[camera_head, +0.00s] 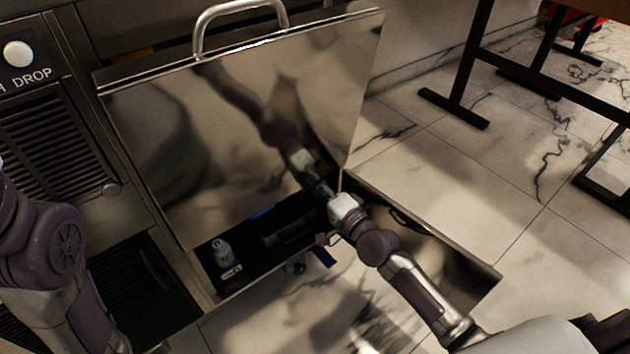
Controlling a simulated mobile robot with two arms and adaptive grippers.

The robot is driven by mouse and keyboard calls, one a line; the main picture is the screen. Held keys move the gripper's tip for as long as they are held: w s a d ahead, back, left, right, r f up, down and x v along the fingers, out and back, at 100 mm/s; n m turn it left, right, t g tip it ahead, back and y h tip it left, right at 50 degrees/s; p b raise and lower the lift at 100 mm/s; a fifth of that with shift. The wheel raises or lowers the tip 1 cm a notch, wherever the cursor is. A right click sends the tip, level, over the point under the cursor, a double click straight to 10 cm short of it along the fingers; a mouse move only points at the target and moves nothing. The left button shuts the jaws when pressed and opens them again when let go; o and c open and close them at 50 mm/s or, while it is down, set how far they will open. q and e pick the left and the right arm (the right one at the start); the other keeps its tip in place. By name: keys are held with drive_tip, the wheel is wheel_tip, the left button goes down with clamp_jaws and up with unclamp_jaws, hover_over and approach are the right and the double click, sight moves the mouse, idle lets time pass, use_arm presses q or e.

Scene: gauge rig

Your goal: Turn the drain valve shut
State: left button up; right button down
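No part is clearly marked as the drain valve. A small blue lever-like piece (325,257) hangs at the front edge of the dark compartment, just below my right wrist, and may be its handle. A darker blue round bit (296,268) sits to its left.
The tilted metal panel (230,140) with a bar handle (240,12) rises behind the compartment and mirrors my arm. A small bottle (222,252) and a blue-edged dark box (283,222) lie inside. Black table legs (470,60) stand right; tiled floor (480,150) is clear between.

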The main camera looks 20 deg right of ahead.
drive_tip(key=shift+d+m, duration=0.1)
drive_tip(key=shift+m, duration=0.7)
drive_tip(key=c, duration=1.1)
unclamp_jaws()
drive_tip(key=shift+s, duration=0.1)
drive_tip(key=v, duration=1.1)
drive_tip(key=shift+s+d, duration=0.1)
drive_tip(key=shift+s, duration=0.3)
drive_tip(key=shift+r, duration=0.1)
